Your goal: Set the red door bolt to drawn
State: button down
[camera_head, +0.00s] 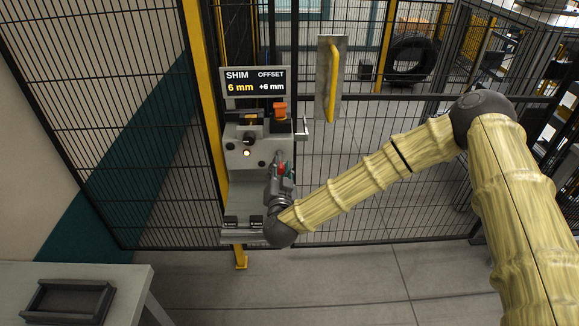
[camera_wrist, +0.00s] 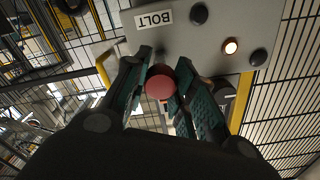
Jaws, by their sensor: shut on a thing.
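The red door bolt knob (camera_wrist: 160,87) sits between my two teal-padded fingers in the wrist view, below a BOLT label (camera_wrist: 153,18) on the grey control box. My gripper (camera_wrist: 165,66) is shut on it. In the head view my gripper (camera_head: 282,173) is at the lower right front of the box, and a small patch of the red knob (camera_head: 281,168) shows between the fingers. The rest of the bolt is hidden by the fingers, so I cannot tell its setting.
The grey box (camera_head: 240,160) carries a lit lamp (camera_head: 246,153), dark buttons and an orange-topped part (camera_head: 279,109). A display (camera_head: 255,82) reads SHIM 6 mm, OFFSET +6 mm. A yellow handle (camera_head: 332,80) is on the mesh fence. A black tray (camera_head: 66,302) lies on a table.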

jog(key=shift+s+f, duration=0.1)
jog(key=c, duration=1.1)
grip_release()
jog(key=s, duration=0.8)
jog(key=s+d, duration=0.1)
jog(key=s, duration=0.3)
